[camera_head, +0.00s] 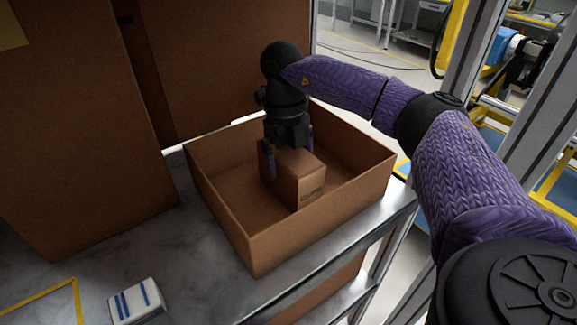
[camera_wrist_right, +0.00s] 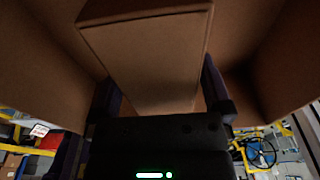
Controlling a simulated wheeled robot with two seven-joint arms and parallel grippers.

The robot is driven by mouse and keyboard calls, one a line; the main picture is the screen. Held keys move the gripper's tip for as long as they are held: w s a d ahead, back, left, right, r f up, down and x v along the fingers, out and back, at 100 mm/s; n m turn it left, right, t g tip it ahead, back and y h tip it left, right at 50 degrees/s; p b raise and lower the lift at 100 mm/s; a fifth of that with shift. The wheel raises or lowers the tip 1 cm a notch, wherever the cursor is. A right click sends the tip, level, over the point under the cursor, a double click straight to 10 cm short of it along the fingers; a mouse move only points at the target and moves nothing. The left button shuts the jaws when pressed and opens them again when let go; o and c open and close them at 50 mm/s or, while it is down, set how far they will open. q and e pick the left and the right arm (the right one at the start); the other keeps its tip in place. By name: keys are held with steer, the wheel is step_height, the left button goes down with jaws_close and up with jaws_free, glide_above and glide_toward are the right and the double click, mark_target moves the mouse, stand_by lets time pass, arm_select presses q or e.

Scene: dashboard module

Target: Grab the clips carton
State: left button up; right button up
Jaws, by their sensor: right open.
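The clips carton (camera_head: 297,183) is a small closed brown box with dark print near the lower edge of one face. It stands inside a larger open cardboard box (camera_head: 285,242). My right gripper (camera_head: 288,152) reaches down from above over the carton's top. In the right wrist view the carton (camera_wrist_right: 150,60) lies between the two fingers, one on each side. The right gripper is open; whether a finger touches the carton, I cannot tell. My left gripper is not in view.
The open box stands on a grey metal shelf (camera_head: 205,262) near its right edge. Tall brown cartons (camera_head: 75,130) stand at the left and behind. A white block with blue stripes (camera_head: 136,301) lies at the front left. Metal posts (camera_head: 480,70) rise at the right.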

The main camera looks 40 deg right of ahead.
jaws_close()
stand_by(0.4)
